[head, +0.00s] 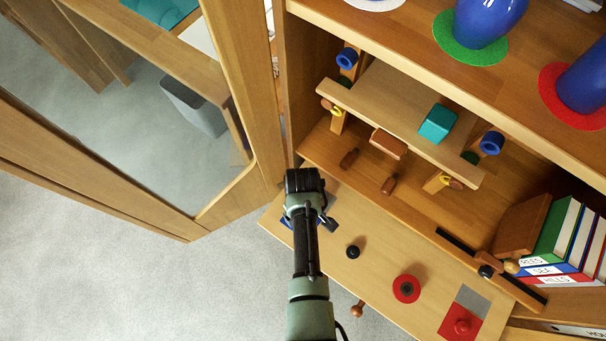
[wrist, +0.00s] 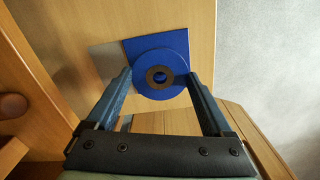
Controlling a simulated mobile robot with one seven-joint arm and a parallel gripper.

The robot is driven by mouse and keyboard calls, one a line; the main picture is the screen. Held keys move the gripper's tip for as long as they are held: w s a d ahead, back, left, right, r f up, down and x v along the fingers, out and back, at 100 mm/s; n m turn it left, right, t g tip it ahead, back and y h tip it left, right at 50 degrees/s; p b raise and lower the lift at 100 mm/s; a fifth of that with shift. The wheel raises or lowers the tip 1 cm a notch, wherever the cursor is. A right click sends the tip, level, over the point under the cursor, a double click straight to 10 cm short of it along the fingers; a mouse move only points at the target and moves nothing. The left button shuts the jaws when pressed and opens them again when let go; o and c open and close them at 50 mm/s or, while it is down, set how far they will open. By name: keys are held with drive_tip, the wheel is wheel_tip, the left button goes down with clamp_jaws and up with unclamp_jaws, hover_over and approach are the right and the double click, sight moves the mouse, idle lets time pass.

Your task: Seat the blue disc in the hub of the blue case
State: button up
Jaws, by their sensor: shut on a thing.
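My gripper (head: 305,182) is over the left end of the pull-out board. In the wrist view my gripper (wrist: 160,79) is shut on the blue disc (wrist: 162,55), with one finger at each side of its rim. The disc has a brown ring and a dark hole at its middle. Behind the disc is the square blue case (wrist: 180,38), with the disc overlapping its lower part. The disc covers the hub, and I cannot tell whether disc and case touch. In the head view my gripper mostly hides the blue case (head: 287,222).
On the board are a black knob (head: 353,252), a red disc (head: 406,297) and a red case (head: 453,331) beside a grey square. A shelf with a timber beam (head: 400,105) and a teal block (head: 437,123) rises behind. An open door (head: 245,90) stands left.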

drive_tip(key=shift+f+b, duration=0.45)
drive_tip(key=shift+f, duration=0.6)
idle(1.5)
drive_tip(key=o, duration=1.1)
drive_tip(key=shift+r, duration=0.15)
wheel_tip(320, 180, up, 13)
drive_tip(key=p, duration=0.3)
drive_tip(key=shift+p, duration=0.4)
